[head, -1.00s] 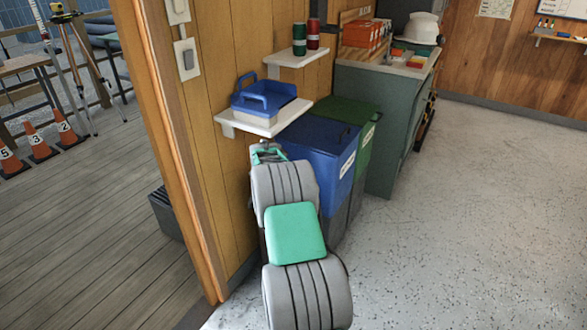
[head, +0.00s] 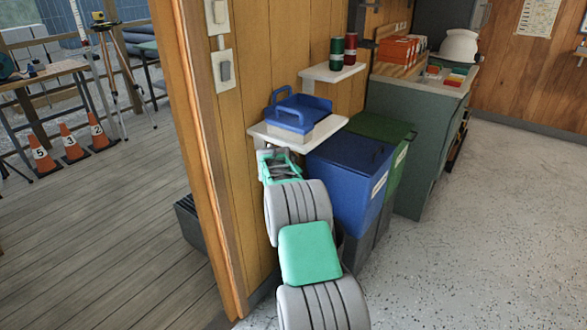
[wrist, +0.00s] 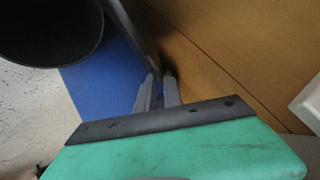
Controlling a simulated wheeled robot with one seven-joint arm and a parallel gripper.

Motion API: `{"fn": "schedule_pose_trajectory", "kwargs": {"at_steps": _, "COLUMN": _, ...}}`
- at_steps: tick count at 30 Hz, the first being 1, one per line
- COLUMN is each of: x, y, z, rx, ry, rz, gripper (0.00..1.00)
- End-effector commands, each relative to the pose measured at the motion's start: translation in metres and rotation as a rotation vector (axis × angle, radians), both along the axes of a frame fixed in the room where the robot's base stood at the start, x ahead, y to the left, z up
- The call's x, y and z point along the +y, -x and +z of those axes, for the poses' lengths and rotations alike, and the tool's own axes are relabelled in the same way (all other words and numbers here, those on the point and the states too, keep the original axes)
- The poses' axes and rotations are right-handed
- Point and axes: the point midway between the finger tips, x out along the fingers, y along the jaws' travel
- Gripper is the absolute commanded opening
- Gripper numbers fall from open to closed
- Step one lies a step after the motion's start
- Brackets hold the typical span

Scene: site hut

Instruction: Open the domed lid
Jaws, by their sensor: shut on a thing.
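In the wrist view, a thin dark grey piece (wrist: 122,38), seen nearly edge-on, runs down to my fingertips. It looks like the edge of the lid, but its dome does not show. My gripper (wrist: 157,82) is shut on this piece. A dark round opening (wrist: 45,28), apparently a bin mouth, lies left of it. In the head view my arm hides most of what stands beside the blue bin, and the lid cannot be made out there.
A blue bin (head: 345,175) and a green bin (head: 385,128) stand on the right. The wooden wall (head: 240,150) is close on the left. Speckled floor (head: 480,230) is free on the right.

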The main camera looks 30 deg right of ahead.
Motion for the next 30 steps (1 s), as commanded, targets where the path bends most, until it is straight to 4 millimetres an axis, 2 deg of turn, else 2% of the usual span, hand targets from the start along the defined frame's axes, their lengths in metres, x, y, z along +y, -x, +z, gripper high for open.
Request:
{"fn": "schedule_pose_trajectory", "kwargs": {"at_steps": 1, "x": 0.001, "y": -0.001, "z": 0.002, "rx": -0.003, "ry": 0.000, "rz": 0.002, "gripper": 0.00}}
{"fn": "schedule_pose_trajectory", "kwargs": {"at_steps": 2, "x": 0.001, "y": -0.001, "z": 0.002, "rx": -0.003, "ry": 0.000, "rz": 0.002, "gripper": 0.13}}
{"fn": "schedule_pose_trajectory", "kwargs": {"at_steps": 7, "x": -0.001, "y": 0.000, "z": 0.001, "rx": -0.002, "ry": 0.000, "rz": 0.000, "gripper": 0.26}}
{"fn": "schedule_pose_trajectory", "kwargs": {"at_steps": 16, "x": -0.001, "y": 0.003, "z": 0.003, "rx": -0.001, "ry": 0.000, "rz": -0.002, "gripper": 0.26}}
{"fn": "schedule_pose_trajectory", "kwargs": {"at_steps": 20, "x": 0.008, "y": 0.011, "z": 0.016, "rx": -0.004, "ry": 0.002, "rz": -0.001, "gripper": 0.26}}
{"fn": "schedule_pose_trajectory", "kwargs": {"at_steps": 24, "x": 0.026, "y": 0.029, "z": 0.038, "rx": -0.005, "ry": 0.002, "rz": 0.000, "gripper": 0.26}}
{"fn": "schedule_pose_trajectory", "kwargs": {"at_steps": 30, "x": 0.065, "y": 0.067, "z": 0.035, "rx": -0.002, "ry": 0.000, "rz": 0.002, "gripper": 0.26}}
